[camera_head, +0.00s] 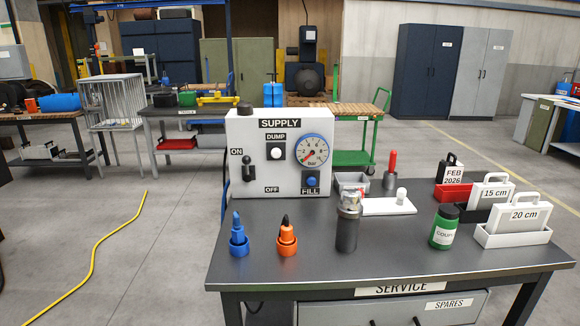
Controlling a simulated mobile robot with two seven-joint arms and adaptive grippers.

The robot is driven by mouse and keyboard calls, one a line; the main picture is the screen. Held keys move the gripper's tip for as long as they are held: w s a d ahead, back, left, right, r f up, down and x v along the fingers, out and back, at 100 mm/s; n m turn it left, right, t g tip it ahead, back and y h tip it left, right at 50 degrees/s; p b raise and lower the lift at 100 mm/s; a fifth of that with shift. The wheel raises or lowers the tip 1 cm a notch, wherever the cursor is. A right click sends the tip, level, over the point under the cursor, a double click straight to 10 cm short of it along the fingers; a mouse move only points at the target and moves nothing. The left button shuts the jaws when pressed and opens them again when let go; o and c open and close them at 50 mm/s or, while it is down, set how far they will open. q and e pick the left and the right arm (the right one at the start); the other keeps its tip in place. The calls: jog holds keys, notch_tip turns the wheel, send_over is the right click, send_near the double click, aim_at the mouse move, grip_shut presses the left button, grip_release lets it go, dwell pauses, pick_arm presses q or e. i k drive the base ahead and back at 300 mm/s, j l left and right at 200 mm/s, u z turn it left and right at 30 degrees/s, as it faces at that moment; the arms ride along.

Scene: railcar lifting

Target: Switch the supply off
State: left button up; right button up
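The supply box (236,184), a white panel labelled SUPPLY, stands on the back left of the dark service table (384,262). A black lever switch (249,169) is on the left of its face, just below the ON label (237,152). The OFF label (271,189) is lower and to the right. The lever's exact position is too small to tell. A white DUMP button (276,153), a round pressure gauge (312,150) and a blue FILL button (312,181) are also on the face. Neither gripper is in view.
Trays with labelled blocks (513,226) are at the right.

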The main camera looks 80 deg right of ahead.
aim_at(245, 160)
jog(key=z, duration=2.25)
jog(key=i+j, duration=0.2)
jog(key=j, duration=0.15)
jog(key=i+j+z, duration=0.1)
jog(key=j, duration=0.25)
jog(key=i, duration=0.05)
